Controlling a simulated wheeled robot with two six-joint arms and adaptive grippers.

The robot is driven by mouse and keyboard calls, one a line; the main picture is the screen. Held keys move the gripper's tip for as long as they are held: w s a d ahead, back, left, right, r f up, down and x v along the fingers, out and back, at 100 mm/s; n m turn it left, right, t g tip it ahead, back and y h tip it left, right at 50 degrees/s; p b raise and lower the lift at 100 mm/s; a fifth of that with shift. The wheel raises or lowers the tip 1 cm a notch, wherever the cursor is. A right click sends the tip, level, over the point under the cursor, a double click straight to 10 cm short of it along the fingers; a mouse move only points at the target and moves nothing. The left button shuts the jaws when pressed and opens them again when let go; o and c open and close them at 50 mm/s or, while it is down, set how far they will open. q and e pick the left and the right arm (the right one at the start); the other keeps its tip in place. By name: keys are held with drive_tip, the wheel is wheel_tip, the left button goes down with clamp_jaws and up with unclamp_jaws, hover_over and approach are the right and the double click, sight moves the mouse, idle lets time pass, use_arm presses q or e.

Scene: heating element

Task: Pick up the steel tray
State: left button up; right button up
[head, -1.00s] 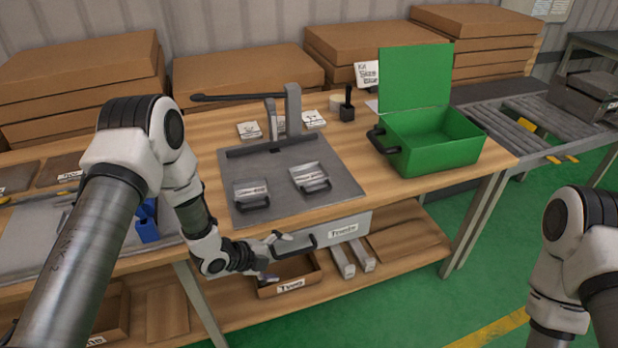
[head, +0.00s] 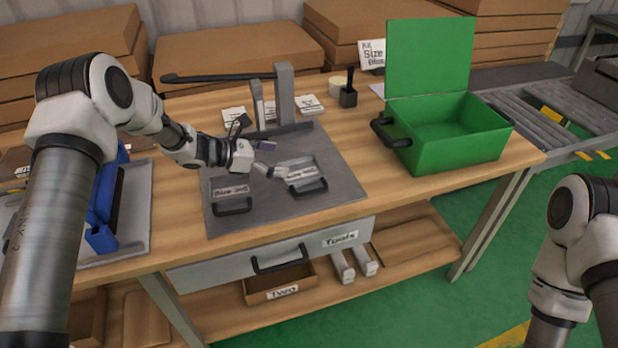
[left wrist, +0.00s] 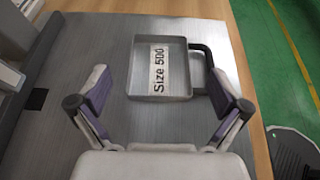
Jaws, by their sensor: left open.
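Two small grey steel trays with black handles lie on a grey metal plate (head: 330,205) on the workbench. The right tray (head: 303,173) is partly hidden by my left gripper in the head view. A tray (left wrist: 176,88) labelled "Size 500" shows in the left wrist view, its handle on the right. The left tray (head: 231,191) has a label too small to read surely. My left gripper (head: 274,157) is open and empty above the plate, its fingers (left wrist: 160,92) on either side of the tray's near end in the wrist view, apart from it. My right gripper is out of view.
A grey post (head: 285,92) with a long black lever (head: 225,77) stands behind the trays. An open green case (head: 455,145) stands at right. A blue holder (head: 105,205) is at left. A drawer labelled "Tools" (head: 220,272) is below the bench top.

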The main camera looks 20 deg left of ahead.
sight(319, 168)
use_arm(q)
drive_tip(key=shift+s+f+b, duration=0.2)
drive_tip(key=shift+f+b, duration=0.25)
drive_tip(key=shift+f, duration=0.2)
drive_tip(key=shift+d+f+b, duration=0.1)
drive_tip(key=shift+f+b, duration=0.05)
drive_tip(key=shift+b, duration=0.15)
drive_tip(key=p+x, duration=0.1)
drive_tip(key=x, duration=0.7)
drive_tip(key=shift+w+f, duration=0.25)
drive_tip(key=shift+w, duration=0.05)
drive_tip(key=shift+r, duration=0.1)
drive_tip(key=c, duration=0.9)
